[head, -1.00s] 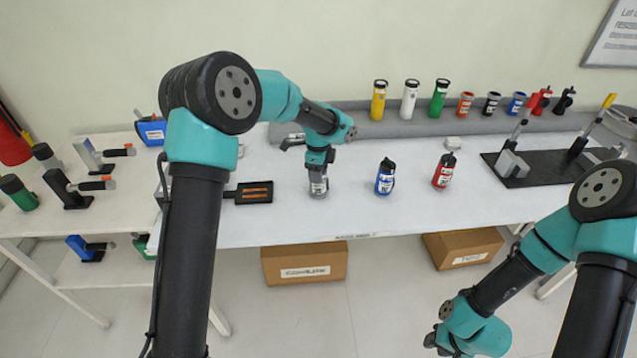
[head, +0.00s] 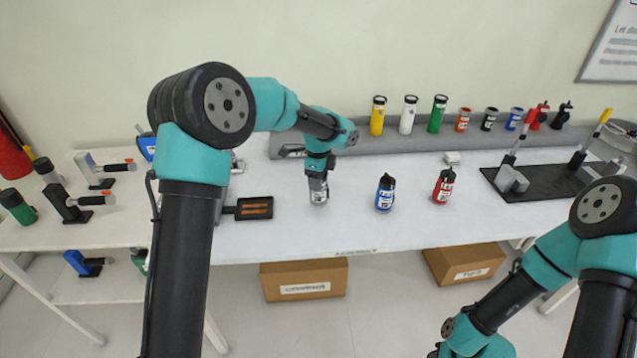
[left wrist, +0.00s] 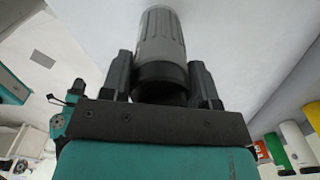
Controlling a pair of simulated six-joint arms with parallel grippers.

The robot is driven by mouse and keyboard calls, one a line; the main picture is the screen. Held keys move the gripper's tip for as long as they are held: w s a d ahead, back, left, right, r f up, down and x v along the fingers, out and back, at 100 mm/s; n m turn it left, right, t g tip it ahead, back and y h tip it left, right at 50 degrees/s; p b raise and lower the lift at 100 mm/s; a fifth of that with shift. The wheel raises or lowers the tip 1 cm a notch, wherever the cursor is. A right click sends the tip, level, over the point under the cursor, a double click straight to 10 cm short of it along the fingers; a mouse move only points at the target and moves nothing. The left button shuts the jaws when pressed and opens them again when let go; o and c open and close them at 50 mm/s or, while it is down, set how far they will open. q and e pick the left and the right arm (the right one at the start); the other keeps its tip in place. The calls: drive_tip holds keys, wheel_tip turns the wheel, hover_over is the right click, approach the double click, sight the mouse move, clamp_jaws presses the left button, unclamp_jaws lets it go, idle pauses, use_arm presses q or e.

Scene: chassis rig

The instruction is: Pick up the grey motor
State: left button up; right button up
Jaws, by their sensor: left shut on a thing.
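The grey motor (head: 318,194) is upright in my left gripper (head: 318,178), among the things over the white table. My left gripper is shut on it from above. In the left wrist view the motor (left wrist: 162,38) sits between the two black fingers (left wrist: 162,85), its ribbed grey body showing beyond them. It seems to be slightly above the table, though the gap under it is hard to see. My right gripper (head: 440,352) is at the bottom edge of the head view, mostly cut off, away from the table.
A blue motor (head: 385,193) and a red motor (head: 443,186) stand to the right on the white table (head: 350,228). A black tray (head: 254,208) lies to the left. Several coloured cylinders stand along the grey back ledge (head: 345,145). A black fixture plate (head: 540,182) is at the right.

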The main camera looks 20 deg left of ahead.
use_arm(q)
drive_tip(key=s+d+r, duration=0.1)
drive_tip(key=s+d, duration=0.3)
drive_tip(key=s, duration=1.1)
drive_tip(key=shift+d+r, duration=0.15)
drive_tip(key=shift+w, duration=0.1)
